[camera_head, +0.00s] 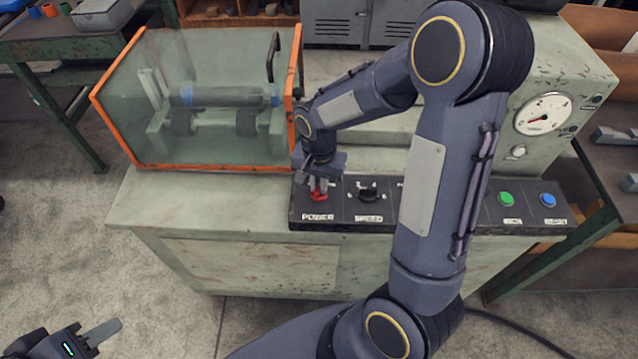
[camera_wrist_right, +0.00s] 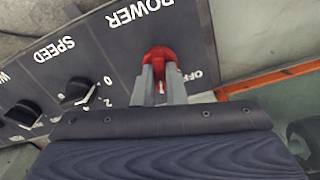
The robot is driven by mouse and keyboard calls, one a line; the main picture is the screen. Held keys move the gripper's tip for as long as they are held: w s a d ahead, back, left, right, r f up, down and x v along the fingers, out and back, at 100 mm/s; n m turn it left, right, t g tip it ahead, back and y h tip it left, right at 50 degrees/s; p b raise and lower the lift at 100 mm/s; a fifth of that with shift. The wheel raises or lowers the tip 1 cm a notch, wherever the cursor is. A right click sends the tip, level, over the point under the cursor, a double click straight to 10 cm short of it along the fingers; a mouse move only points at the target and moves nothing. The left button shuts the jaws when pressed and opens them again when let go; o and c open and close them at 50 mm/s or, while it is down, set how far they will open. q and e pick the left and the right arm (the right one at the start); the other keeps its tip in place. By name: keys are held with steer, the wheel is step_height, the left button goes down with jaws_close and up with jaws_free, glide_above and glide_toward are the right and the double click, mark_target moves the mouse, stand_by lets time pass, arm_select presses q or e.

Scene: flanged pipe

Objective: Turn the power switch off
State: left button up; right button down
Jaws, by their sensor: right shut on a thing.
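The red power switch (camera_head: 319,196) is on the black control panel (camera_head: 336,219), above the POWER label. In the right wrist view the red switch (camera_wrist_right: 160,56) sits between the fingertips, with the word OFF partly visible beside it. My right gripper (camera_head: 318,186) is shut on the switch; its two grey fingers (camera_wrist_right: 160,84) touch the red part from both sides. The fingers hide part of the switch and its other markings. My left gripper (camera_head: 92,340) is at the lower left, away from the panel; its finger opening is not clear.
A black speed knob (camera_head: 368,192) is beside the switch. A green button (camera_head: 505,199) and a blue button (camera_head: 547,199) are at the panel's right. An orange-framed clear guard (camera_head: 215,100) stands behind left. A gauge (camera_head: 542,114) is at the right. My right arm hides the panel's middle.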

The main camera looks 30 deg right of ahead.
mark_target(319, 187)
steer(key=n, duration=0.6)
steer(key=shift+n+b, duration=0.3)
steer(key=shift+b, duration=0.1)
steer(key=n, duration=0.5)
steer(key=shift+n, duration=0.4)
steer(key=c, duration=1.5)
jaws_free()
step_height(319, 187, up, 8)
steer(key=shift+f, duration=0.1)
